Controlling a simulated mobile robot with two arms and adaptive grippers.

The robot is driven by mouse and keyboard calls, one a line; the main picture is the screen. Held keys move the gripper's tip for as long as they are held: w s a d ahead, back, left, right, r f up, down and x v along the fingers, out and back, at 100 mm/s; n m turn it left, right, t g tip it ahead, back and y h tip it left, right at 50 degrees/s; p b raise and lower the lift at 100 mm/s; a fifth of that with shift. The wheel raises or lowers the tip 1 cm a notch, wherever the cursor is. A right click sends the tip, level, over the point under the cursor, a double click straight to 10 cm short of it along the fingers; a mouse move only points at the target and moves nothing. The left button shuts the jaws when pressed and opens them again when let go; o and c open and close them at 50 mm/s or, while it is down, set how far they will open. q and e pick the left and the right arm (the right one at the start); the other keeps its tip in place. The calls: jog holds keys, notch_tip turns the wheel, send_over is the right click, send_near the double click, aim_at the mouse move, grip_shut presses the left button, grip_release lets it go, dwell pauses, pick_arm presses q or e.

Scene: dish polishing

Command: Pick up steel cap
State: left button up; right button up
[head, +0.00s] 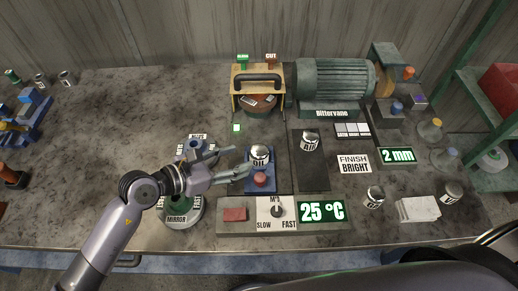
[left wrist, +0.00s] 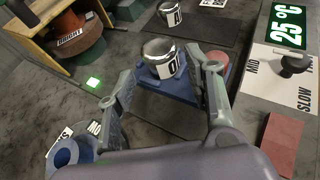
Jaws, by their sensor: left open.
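A shiny steel cap (head: 260,155) with a black-lettered white label stands upright on a blue pad (head: 252,183). In the left wrist view the steel cap (left wrist: 160,58) shows just beyond and between the fingertips. My left gripper (head: 242,162) is open and empty, close to the left side of this cap; I cannot tell whether a finger touches it. In the left wrist view both fingers (left wrist: 170,68) are spread wide. A similar steel cap (head: 310,141) stands on a dark pad to the right. My right gripper is not in view.
A red knob (head: 261,180) stands on the blue pad in front of the cap. A control panel (head: 238,228) lies nearer the front edge. A motor (head: 335,78) and a wooden-framed wheel unit (head: 236,88) stand behind. More steel cylinders stand right (head: 375,196). The table's left-centre is clear.

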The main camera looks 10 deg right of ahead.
aim_at(253, 154)
pick_arm(q)
jog(key=shift+x, duration=0.8)
jog(key=shift+w+d, duration=0.1)
jog(key=shift+d, duration=0.15)
jog(key=p+x, duration=0.2)
jog(key=x, duration=0.2)
jog(key=shift+w+d, duration=0.15)
jog(key=shift+w, duration=0.05)
jog(key=shift+w+d+f, duration=0.1)
jog(key=shift+d+f, duration=0.05)
jog(key=shift+d, duration=0.05)
jog(key=shift+a, duration=0.1)
jog(key=shift+c, duration=0.4)
jog(key=c, duration=0.8)
jog(key=shift+c, duration=0.6)
